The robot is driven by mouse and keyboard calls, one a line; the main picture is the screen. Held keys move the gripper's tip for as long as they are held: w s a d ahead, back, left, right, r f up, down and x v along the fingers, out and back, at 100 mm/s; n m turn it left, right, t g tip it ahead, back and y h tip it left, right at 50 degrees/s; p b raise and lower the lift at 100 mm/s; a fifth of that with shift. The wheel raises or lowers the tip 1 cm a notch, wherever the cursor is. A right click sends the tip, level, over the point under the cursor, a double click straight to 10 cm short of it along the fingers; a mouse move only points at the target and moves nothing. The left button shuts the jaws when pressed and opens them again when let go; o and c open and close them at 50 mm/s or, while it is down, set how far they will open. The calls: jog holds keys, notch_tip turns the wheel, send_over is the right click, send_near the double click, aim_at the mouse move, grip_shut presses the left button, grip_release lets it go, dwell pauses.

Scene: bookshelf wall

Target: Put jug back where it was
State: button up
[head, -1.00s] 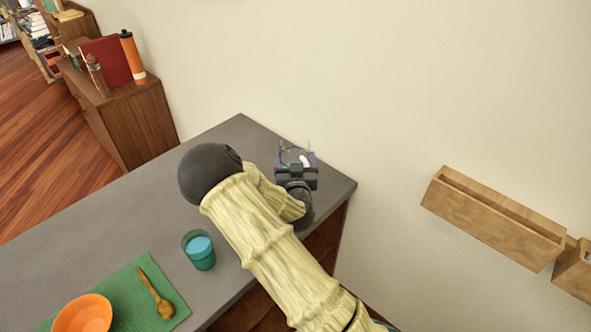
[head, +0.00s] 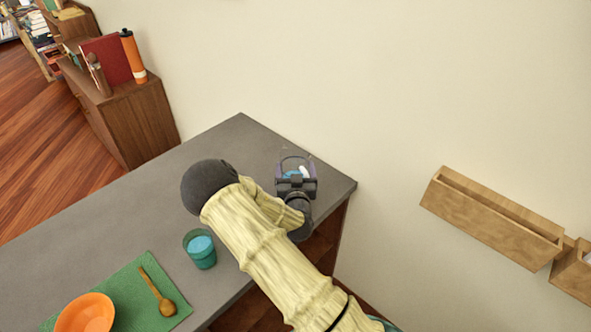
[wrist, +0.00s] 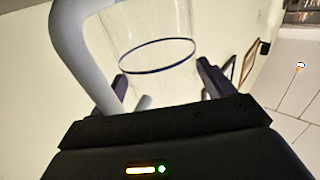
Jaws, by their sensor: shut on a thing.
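The jug (wrist: 158,55) is clear, with a dark blue ring and a thick pale handle (wrist: 72,45). In the wrist view it stands between the two dark fingers of my gripper (wrist: 165,82), which is shut on it. In the head view my gripper (head: 296,178) is over the counter's far right corner, and the jug (head: 292,163) shows faintly beyond its palm, the pale handle on its right. My gripper hides the jug's lower part. I cannot tell whether the jug touches the counter.
The grey counter (head: 110,215) holds a teal cup (head: 201,253) with blue contents, a green mat (head: 130,285), an orange bowl (head: 85,316) and a wooden spoon (head: 158,292). A wooden wall shelf (head: 490,220) is at right. The counter's far left stretch is clear.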

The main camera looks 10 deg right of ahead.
jog(key=o, duration=1.6)
jog(key=shift+f, duration=0.1)
jog(key=o, duration=0.4)
jog(key=shift+c, duration=0.2)
jog(key=shift+r, duration=0.2)
jog(key=shift+s+f, duration=0.15)
jog(key=shift+s, duration=0.1)
jog(key=s+b, duration=0.1)
jog(key=s, duration=0.2)
jog(key=s+a+b, duration=0.1)
jog(key=s+b, duration=0.1)
jog(key=s, duration=0.2)
jog(key=s+b, duration=0.1)
jog(key=s, duration=0.3)
jog(key=shift+s+a, duration=0.2)
jog(key=shift+a, duration=0.2)
